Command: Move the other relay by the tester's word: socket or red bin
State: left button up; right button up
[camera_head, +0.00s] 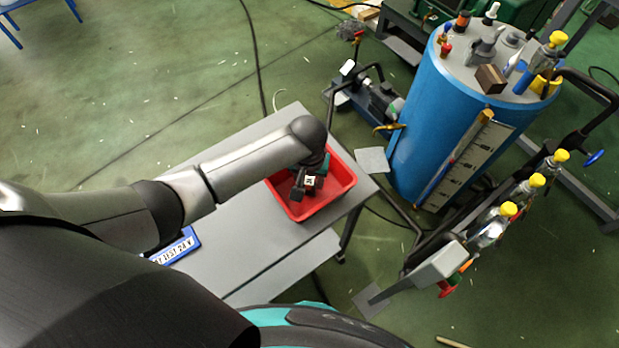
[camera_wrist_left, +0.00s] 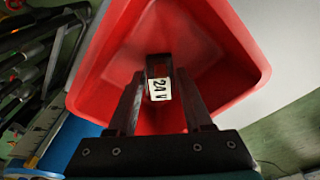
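My left gripper (camera_head: 308,190) is over the red bin (camera_head: 343,180), fingers pointing down into it. It is shut on a small dark relay (camera_wrist_left: 158,68) with a white label reading "24V", held between the fingertips. The label also shows small in the head view. The bin (camera_wrist_left: 232,55) surrounds the relay in the left wrist view. A blue unit with a white label (camera_head: 176,247), partly readable as "TEST 24 V", lies on the grey table, partly hidden by my left arm. No socket is clearly seen. My right gripper is not in view.
The grey table (camera_head: 215,262) is bare in front of the bin. A blue tank (camera_head: 425,135) with fittings on top stands right of the table, beside a frame with yellow-capped valves (camera_head: 508,209). A black cable runs on the green floor.

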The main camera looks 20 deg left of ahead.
aim_at(309, 184)
pick_arm(q)
jog(key=o, duration=0.3)
notch_tip(309, 184, up, 12)
jog(key=s+p, duration=0.1)
jog(key=p, duration=0.2)
jog(key=shift+s+r, duration=0.15)
jog(key=shift+s, duration=0.05)
jog(key=shift+d, duration=0.1)
dwell(0.5)
